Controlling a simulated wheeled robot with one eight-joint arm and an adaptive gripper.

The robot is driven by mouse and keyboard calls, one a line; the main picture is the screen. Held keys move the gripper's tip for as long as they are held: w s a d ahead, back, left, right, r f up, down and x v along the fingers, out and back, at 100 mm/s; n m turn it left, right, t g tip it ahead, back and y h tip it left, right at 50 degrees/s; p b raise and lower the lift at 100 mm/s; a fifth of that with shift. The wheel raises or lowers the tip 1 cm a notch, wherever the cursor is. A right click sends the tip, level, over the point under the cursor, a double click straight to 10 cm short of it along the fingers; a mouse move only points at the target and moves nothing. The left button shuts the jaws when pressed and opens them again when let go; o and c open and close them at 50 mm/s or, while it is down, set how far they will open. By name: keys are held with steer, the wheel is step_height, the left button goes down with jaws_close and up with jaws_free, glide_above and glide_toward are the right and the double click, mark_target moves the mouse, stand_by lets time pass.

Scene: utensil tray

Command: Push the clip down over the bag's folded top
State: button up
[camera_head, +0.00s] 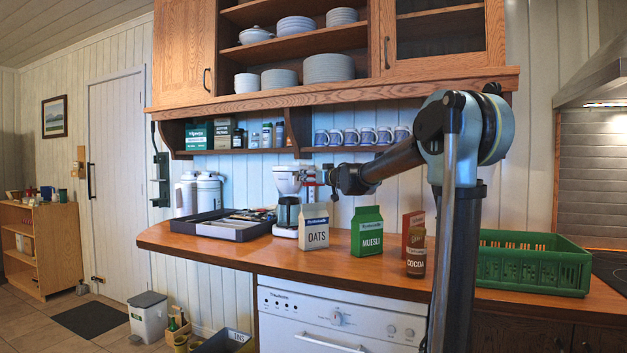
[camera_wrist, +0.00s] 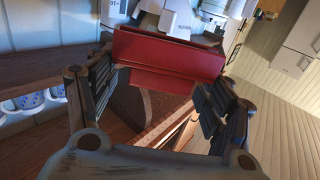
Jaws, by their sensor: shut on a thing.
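My gripper (camera_head: 328,180) is shut on a red clip (camera_wrist: 165,55), which spans the two fingertips in the wrist view (camera_wrist: 168,72). In the head view the gripper is in the air above the white oats bag (camera_head: 315,236), apart from it. Neither bag can be made out clearly in the wrist view.
A white coffee maker (camera_head: 287,181) stands behind the oats bag. A dark utensil tray (camera_head: 240,233) is at the left. A cocoa jar (camera_head: 416,258), a red box (camera_head: 409,221) and a green crate (camera_head: 530,268) are at the right.

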steer(key=shift+s+f, duration=0.1)
steer(key=shift+f, duration=2.8)
steer(key=shift+f, duration=1.55)
steer(key=o, duration=0.9)
steer(key=shift+c, duration=0.2)
steer(key=shift+s, duration=0.1)
steer(key=v, duration=1.1)
steer(key=shift+s+d, duration=0.3)
steer(key=shift+s+f, duration=0.1)
steer(key=shift+f, duration=0.05)
